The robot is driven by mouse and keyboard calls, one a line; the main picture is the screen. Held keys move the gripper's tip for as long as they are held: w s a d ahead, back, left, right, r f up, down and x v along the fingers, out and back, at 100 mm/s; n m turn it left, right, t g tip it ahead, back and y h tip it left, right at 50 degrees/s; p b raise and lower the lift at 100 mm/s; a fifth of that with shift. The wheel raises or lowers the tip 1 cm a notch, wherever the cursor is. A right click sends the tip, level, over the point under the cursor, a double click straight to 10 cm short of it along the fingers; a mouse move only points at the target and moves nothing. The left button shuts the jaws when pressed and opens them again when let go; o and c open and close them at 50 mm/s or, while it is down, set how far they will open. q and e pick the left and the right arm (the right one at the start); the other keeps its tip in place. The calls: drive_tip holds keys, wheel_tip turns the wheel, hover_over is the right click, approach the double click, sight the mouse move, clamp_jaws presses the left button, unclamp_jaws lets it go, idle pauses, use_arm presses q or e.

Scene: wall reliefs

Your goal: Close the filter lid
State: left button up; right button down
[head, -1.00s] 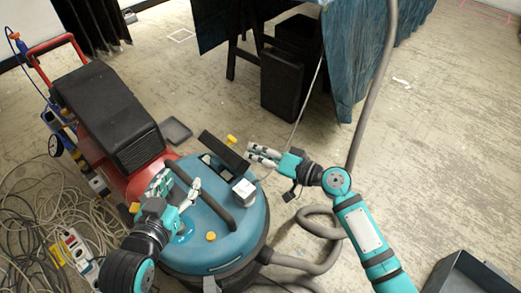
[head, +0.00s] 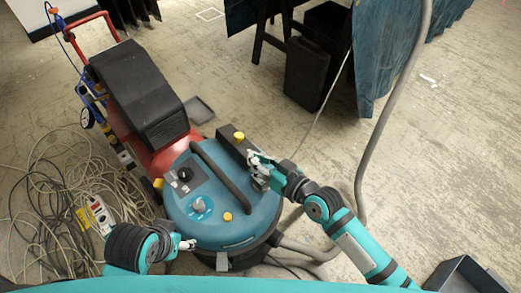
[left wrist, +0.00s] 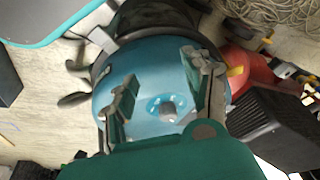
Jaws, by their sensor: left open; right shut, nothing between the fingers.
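The filter lid (head: 232,146) is a dark block on the far right part of the blue vacuum's top (head: 240,222). It appears lowered; I cannot tell whether it is fully flush. A yellow knob (head: 239,136) shows at its far end. My right gripper (head: 256,166) is shut and empty, at the lid's near right end, which it partly hides. I cannot tell whether it touches. My left gripper (head: 189,244) is low at the vacuum's front left. In the left wrist view it is open and empty (left wrist: 160,72), with the blue top beyond its fingers.
A curved black handle (head: 222,177) crosses the vacuum's top. A red machine with a black cover (head: 138,92) stands behind left. Tangled cables (head: 50,205) cover the floor at left. A grey hose (head: 386,110) rises at right.

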drive_tip(key=shift+s+a+f, duration=0.1)
drive_tip(key=shift+s+a, duration=0.05)
drive_tip(key=shift+a, duration=0.05)
drive_tip(key=shift+f, duration=0.1)
idle(0.5)
